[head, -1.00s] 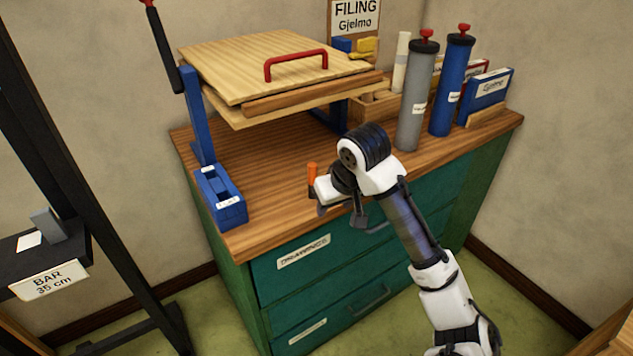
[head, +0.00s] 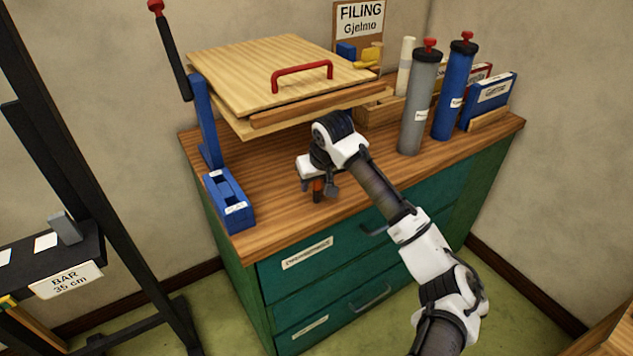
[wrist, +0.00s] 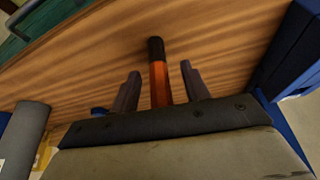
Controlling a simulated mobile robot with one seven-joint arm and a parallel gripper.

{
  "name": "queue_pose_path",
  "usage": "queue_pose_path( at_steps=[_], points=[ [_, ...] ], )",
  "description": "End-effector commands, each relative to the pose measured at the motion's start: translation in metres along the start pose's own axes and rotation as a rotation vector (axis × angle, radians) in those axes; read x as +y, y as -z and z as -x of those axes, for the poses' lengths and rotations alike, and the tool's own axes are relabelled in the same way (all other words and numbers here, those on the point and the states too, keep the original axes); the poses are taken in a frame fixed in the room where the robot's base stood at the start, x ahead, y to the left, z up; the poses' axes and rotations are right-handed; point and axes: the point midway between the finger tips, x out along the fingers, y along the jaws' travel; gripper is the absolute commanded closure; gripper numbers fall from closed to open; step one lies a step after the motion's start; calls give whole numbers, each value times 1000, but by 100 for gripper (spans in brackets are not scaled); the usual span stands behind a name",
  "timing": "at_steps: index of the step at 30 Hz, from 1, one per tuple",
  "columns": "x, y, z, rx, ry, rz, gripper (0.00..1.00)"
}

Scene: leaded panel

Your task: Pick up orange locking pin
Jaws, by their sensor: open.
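The orange locking pin (wrist: 160,84) has a dark end and shows in the wrist view between the two fingers of my gripper (wrist: 160,88). There is a visible gap on each side of it, so the fingers are open around it and not closed on it. In the head view the pin (head: 318,186) shows just below my gripper (head: 318,190), over the wooden top of the green cabinet. My gripper's body hides part of it. I cannot tell how the pin is supported.
A blue holder (head: 230,203) stands left of my gripper on the cabinet top (head: 275,222). A wooden press with a red handle (head: 302,74) rises behind. A grey tube (head: 416,105) and a blue tube (head: 453,95) stand to the right. The front wood strip is clear.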

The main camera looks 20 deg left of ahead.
Motion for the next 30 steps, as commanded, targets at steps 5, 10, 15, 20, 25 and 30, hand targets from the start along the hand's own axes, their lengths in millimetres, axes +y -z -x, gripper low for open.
queue_pose_path(
  at_steps=[5,10,15,20,25,30],
  points=[
    [0,0,-3,3,0,-1,54],
    [0,0,-3,2,0,-1,64],
    [0,0,-2,2,0,-1,87],
    [0,0,-2,2,0,-1,100],
    [0,0,-2,3,0,-1,100],
    [0,1,1,3,-1,0,100]
  ],
)
